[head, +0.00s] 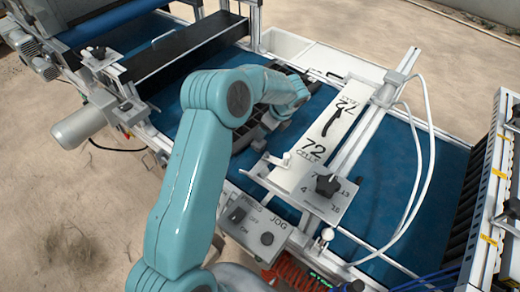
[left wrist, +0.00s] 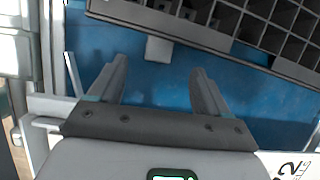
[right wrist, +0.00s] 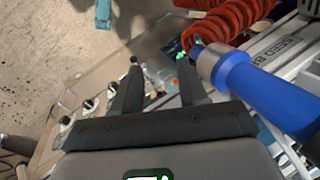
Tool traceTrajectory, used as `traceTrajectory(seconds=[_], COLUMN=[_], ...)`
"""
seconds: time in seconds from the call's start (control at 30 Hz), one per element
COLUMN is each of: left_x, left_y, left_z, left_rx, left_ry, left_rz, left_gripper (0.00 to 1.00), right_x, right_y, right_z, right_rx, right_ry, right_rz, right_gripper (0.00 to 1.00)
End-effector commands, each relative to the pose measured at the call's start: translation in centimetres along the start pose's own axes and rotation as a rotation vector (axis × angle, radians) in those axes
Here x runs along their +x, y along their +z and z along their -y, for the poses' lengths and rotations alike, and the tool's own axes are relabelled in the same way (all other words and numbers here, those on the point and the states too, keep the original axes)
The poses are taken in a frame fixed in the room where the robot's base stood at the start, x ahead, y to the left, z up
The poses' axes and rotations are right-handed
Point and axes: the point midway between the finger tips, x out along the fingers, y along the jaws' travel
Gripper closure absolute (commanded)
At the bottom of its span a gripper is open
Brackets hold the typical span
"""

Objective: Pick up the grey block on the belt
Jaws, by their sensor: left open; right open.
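A small grey block (left wrist: 158,49) lies on the blue belt (left wrist: 150,70) in the left wrist view, close against the near edge of a dark cell tray (left wrist: 205,27). I cannot tell whether block and tray touch. My left gripper (left wrist: 158,68) is open and empty, its fingers pointing at the belt. The block lies just beyond the fingertips, roughly centred between them. My right gripper (right wrist: 158,62) is open and empty, away from the belt.
The head view shows a white panel marked 72 (head: 318,145) and a JOG control box (head: 255,228) beside the belt. A red coiled hose (right wrist: 228,22) and a blue cylindrical handle (right wrist: 265,85) are close to my right gripper. Sandy floor lies beyond.

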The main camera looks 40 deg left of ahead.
Motion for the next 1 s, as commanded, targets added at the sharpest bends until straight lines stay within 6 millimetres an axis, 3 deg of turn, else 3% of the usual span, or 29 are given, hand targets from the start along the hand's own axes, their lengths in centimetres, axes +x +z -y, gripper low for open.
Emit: traceTrajectory(seconds=[0.03, 0.1, 0.4, 0.67, 0.93, 1.0], left_x=[1.8, 2.9, 4.8, 8.9, 9.2, 9.2], left_y=[-0.3, -0.3, -0.4, -0.9, -0.7, -0.7], left_z=[0.0, -0.1, 0.1, 0.2, 0.3, 0.3], left_rx=[0.000, 0.001, 0.002, 0.001, 0.002, 0.002], left_ry=[0.000, 0.000, -0.001, 0.000, -0.002, -0.002], left_rz=[0.000, 0.000, 0.000, -0.001, -0.001, -0.001], left_gripper=[0.22, 0.22, 0.22, 0.22, 0.22, 0.45], right_x=[1.3, 1.9, 2.8, 5.2, 5.1, 5.1], right_y=[0.0, -0.1, -0.1, -0.1, -0.1, -0.1], right_z=[-0.5, -0.7, -1.0, -1.9, -1.9, -1.9], right_rx=[0.000, 0.001, 0.000, 0.001, 0.000, 0.000], right_ry=[0.000, 0.000, 0.000, 0.000, 0.000, 0.000], right_rz=[0.000, 0.000, -0.001, -0.001, -0.001, -0.001], right_gripper=[0.57, 0.57, 0.57, 0.57, 0.57, 0.57])
